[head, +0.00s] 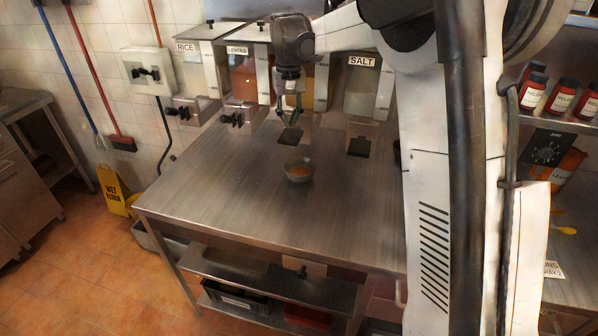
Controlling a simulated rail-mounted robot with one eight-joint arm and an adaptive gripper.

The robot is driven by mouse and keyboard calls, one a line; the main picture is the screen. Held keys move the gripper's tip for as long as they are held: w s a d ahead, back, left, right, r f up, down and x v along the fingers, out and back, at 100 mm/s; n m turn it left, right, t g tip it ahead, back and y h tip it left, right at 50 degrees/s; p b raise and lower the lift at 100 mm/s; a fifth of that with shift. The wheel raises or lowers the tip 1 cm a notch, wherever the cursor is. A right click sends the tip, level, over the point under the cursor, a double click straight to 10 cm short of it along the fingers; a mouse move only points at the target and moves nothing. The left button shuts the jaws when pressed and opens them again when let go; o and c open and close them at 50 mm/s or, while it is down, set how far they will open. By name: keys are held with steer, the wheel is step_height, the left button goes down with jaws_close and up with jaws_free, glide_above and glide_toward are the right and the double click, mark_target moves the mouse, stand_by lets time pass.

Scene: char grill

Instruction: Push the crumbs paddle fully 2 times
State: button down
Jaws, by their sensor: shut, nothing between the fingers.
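A row of clear dispensers stands along the back of the steel table. The readable labels are RICE (187,47), LENTILS (238,50) and SALT (361,61); I see no crumbs label. My arm covers the front of the dispenser place between LENTILS and SALT. A dark outlet or paddle (294,138) shows low there, but I cannot tell which, nor whether it is pressed. My gripper (290,122) is shut and empty, pointing down just in front of that place. I cannot tell whether it touches anything.
The steel table (220,180) is clear to the left and front of the bowl. Black knobs stick out under LENTILS (232,119) and RICE (178,112). My arm's large links block the right side of the view.

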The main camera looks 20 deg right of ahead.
mark_target(290, 136)
steer(key=shift+f, duration=0.2)
steer(key=shift+f+b, duration=1.85)
steer(key=shift+f, duration=0.7)
steer(key=shift+r, duration=0.2)
steer(key=shift+r+p, duration=1.35)
steer(key=shift+r, duration=1.2)
steer(key=shift+r+p, duration=1.25)
steer(key=shift+r, duration=1.25)
steer(key=shift+s, duration=0.1)
